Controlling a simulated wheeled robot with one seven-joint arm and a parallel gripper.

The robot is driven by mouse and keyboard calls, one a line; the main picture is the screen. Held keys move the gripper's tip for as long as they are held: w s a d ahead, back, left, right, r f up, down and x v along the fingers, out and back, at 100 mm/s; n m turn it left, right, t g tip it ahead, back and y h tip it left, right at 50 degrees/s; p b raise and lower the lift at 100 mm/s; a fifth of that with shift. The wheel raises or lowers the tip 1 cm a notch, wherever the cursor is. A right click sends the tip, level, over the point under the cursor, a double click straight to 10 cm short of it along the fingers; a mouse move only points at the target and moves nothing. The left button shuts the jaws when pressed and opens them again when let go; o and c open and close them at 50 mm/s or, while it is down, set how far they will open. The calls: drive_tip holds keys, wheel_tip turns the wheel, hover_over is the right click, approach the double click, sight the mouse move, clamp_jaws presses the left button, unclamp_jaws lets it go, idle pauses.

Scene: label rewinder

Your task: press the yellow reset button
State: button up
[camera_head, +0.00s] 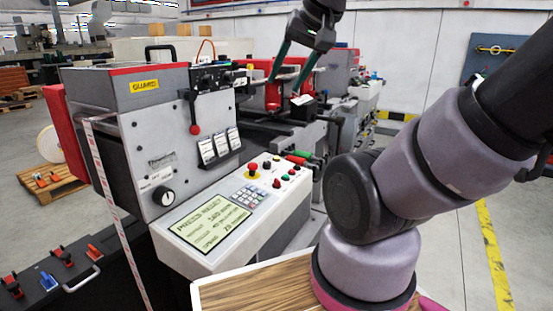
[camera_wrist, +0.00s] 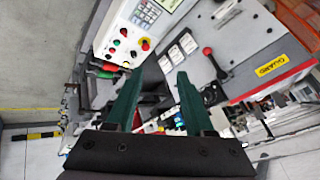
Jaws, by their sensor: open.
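The sloped white control panel (camera_head: 255,210) carries a screen (camera_head: 208,222) reading "PRESS RESET", a keypad (camera_head: 247,196) and several small buttons. A red mushroom knob on a yellow base (camera_head: 252,174) stands near the panel's upper edge; it also shows in the wrist view (camera_wrist: 146,44). The small buttons (camera_wrist: 122,42) beside it include red and green ones; which is the yellow reset button is too small to tell for certain. My gripper (camera_head: 284,86) is open and empty, above and behind the panel, apart from it. Its dark green fingers (camera_wrist: 160,75) spread wide in the wrist view.
The grey machine housing (camera_head: 160,125) with a yellow GUARD label (camera_head: 145,85) rises left of the panel. Rollers and machine parts lie below my gripper. Open floor (camera_head: 445,240) lies at right.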

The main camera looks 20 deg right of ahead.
clamp_jaws()
idle(1.4)
